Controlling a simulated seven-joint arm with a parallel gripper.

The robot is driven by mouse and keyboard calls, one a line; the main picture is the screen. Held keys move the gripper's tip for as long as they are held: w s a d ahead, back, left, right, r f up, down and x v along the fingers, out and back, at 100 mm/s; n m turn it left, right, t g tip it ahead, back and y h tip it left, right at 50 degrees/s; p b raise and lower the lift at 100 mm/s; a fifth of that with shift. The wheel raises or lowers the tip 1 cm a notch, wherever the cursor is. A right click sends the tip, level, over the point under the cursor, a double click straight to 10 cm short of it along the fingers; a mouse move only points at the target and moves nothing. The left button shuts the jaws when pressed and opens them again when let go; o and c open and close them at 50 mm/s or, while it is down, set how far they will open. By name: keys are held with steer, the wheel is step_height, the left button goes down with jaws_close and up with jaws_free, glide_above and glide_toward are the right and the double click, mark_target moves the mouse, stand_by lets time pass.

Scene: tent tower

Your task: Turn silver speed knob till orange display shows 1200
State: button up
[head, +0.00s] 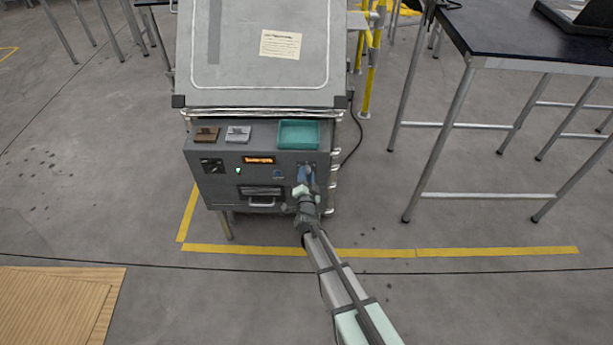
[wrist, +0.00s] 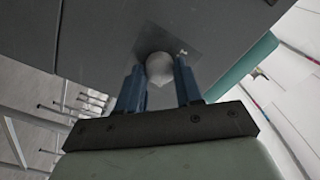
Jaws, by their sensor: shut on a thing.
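The grey machine's front panel (head: 222,181) faces me in the head view. Its orange display (head: 259,160) is lit, but its digits are too small to read. The silver speed knob (wrist: 159,68) shows in the wrist view as a round pale knob on a dark square plate. My gripper (wrist: 160,82) has its two blue fingers on either side of the knob, shut on it. In the head view, my gripper (head: 306,176) is at the panel's right side and hides the knob there.
A teal tray (head: 299,146), a silver block (head: 238,140) and a brown block (head: 207,134) rest on the machine's ledge. A green light (head: 238,170), a black dial (head: 212,165) and a drawer handle (head: 261,203) are on the panel. A black-topped table (head: 530,50) stands at right.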

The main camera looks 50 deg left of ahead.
steer(key=shift+m, duration=0.4)
steer(key=o, duration=1)
steer(key=shift+o, duration=0.2)
steer(key=v, duration=1.3)
steer(key=shift+s+d, duration=0.25)
steer(key=shift+d, duration=0.05)
steer(key=shift+f, duration=0.15)
